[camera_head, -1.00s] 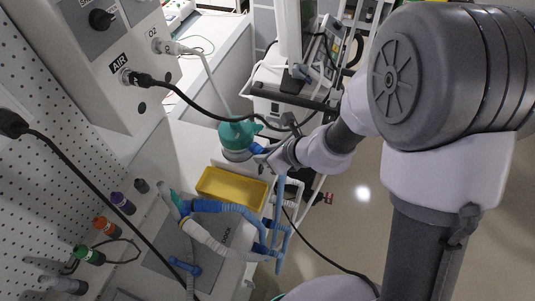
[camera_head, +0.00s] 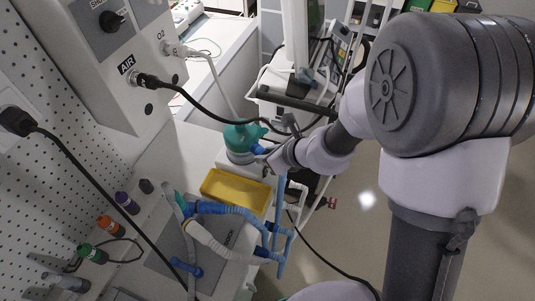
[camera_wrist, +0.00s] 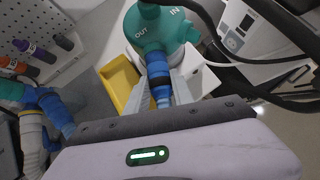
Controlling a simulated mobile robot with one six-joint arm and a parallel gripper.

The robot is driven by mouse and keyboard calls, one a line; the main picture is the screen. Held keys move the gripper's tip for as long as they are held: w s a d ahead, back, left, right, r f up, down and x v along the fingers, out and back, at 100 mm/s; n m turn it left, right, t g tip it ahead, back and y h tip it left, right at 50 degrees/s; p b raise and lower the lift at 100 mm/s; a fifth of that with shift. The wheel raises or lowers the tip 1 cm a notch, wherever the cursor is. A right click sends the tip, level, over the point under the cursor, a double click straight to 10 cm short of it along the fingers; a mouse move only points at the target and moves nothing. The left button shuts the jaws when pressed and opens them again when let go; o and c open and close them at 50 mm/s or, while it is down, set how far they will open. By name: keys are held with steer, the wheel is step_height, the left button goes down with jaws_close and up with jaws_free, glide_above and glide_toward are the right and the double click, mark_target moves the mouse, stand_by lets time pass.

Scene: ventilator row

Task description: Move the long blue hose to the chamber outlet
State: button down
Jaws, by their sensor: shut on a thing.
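The teal humidifier chamber (camera_head: 241,140) stands at the back of the bench, with a port marked OUT and one marked IN on its top (camera_wrist: 160,30) in the wrist view. My gripper (camera_head: 264,153) is beside it on the right. In the wrist view my gripper (camera_wrist: 164,91) is shut on the blue hose end (camera_wrist: 158,74), which has a dark ring. That end lines up with the OUT port and appears to meet it; I cannot tell if it is seated. The long blue hose (camera_head: 280,192) hangs down from my gripper toward the blue frame-like fittings.
A yellow tray (camera_head: 236,191) sits just in front of the chamber. Another blue hose (camera_head: 222,208) and a white hose (camera_head: 207,237) lie on the bench. A black cable (camera_head: 201,108) from the AIR port arches near the chamber. Coloured connectors (camera_head: 127,203) line the left wall.

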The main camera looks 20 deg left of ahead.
steer(key=shift+r, duration=0.1)
stand_by(0.3)
steer(key=c, duration=1)
jaws_free()
steer(key=shift+w+a, duration=0.1)
steer(key=shift+a, duration=0.1)
steer(key=shift+d, duration=0.15)
